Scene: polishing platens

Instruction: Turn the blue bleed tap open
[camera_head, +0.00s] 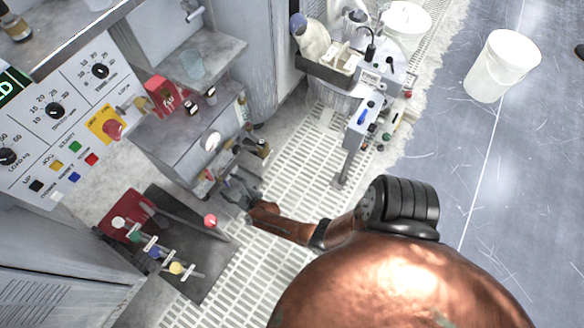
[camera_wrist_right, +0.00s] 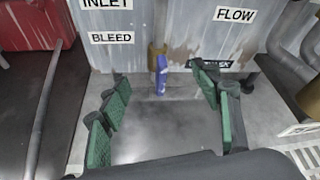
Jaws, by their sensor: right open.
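The blue bleed tap (camera_wrist_right: 161,75) hangs upright from a brass fitting on a grey panel, just right of the BLEED label (camera_wrist_right: 111,38). My right gripper (camera_wrist_right: 160,98) is open, with one green-padded finger on each side of the tap in the wrist view. I see no contact between the pads and the tap. In the head view my right gripper (camera_head: 240,190) reaches low beside the grey cabinet, and I cannot make out the tap there. My left gripper is not in view.
The FLOW label (camera_wrist_right: 235,14) is at the panel's upper right, beside grey pipes. A red block (camera_wrist_right: 35,25) is at the left. A row of tagged coloured valves (camera_head: 152,250) and a red knob (camera_head: 210,220) are lower left. Slatted flooring (camera_head: 300,170) lies clear around my arm.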

